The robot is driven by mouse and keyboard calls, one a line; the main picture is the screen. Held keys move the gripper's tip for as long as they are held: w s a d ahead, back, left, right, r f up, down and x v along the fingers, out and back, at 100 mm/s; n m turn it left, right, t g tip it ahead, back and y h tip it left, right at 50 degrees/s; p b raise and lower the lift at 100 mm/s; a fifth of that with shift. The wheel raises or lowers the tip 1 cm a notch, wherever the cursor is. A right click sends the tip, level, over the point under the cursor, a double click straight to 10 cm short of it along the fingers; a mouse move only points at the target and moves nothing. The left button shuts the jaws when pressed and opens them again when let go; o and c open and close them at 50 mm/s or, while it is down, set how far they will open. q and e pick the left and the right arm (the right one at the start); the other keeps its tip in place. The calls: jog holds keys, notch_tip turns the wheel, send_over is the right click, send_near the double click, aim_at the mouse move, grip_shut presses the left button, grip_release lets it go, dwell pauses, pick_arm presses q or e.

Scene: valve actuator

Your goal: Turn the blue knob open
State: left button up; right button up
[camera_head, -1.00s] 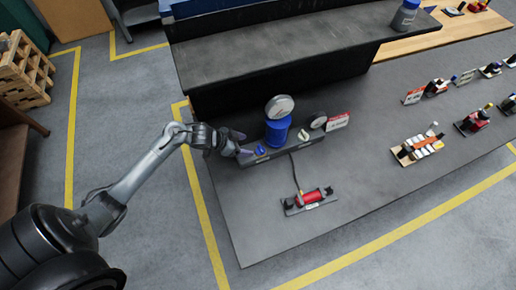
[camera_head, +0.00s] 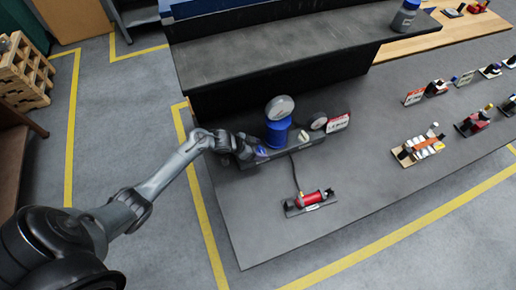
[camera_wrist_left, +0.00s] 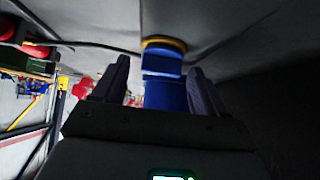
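The blue knob (camera_head: 261,151) sits at the left end of the dark valve unit on the table. My left gripper (camera_head: 255,153) is at it and hides part of it in the head view. In the left wrist view a blue block-shaped part with a yellow ring (camera_wrist_left: 163,60), which looks like the knob, stands between the two dark fingers. The fingers are apart, with a gap on each side of the blue part, so the gripper looks open around it. My right gripper is in neither view.
A blue cylinder (camera_head: 278,132) with a round grey gauge (camera_head: 279,107) stands just right of the knob. A red cylinder fixture (camera_head: 311,199) lies in front. A raised dark shelf (camera_head: 270,50) is behind. The table's front left is clear.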

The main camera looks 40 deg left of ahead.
pick_arm(q)
jog(key=c, duration=1)
jog(key=n+p, duration=0.1)
jog(key=n+y+p, duration=0.1)
jog(key=shift+s+d+r+t+p, duration=0.1)
jog(key=shift+d+r+t+p, duration=0.1)
jog(key=shift+t+p, duration=0.1)
jog(key=n+y+p, duration=0.1)
jog(key=n+y, duration=0.1)
jog(key=shift+d+n+p, duration=0.2)
jog(key=shift+n+p, duration=0.1)
jog(key=shift+p, duration=0.1)
jog(key=n+y+p, duration=0.1)
jog(key=n+y, duration=0.1)
jog(key=shift+d+f+n, duration=0.1)
jog(key=shift+n, duration=0.2)
jog(key=shift+f+n+y+p, duration=0.1)
jog(key=shift+n+y+p, duration=0.25)
jog(key=shift+n+y, duration=1.1)
jog(key=shift+n, duration=0.25)
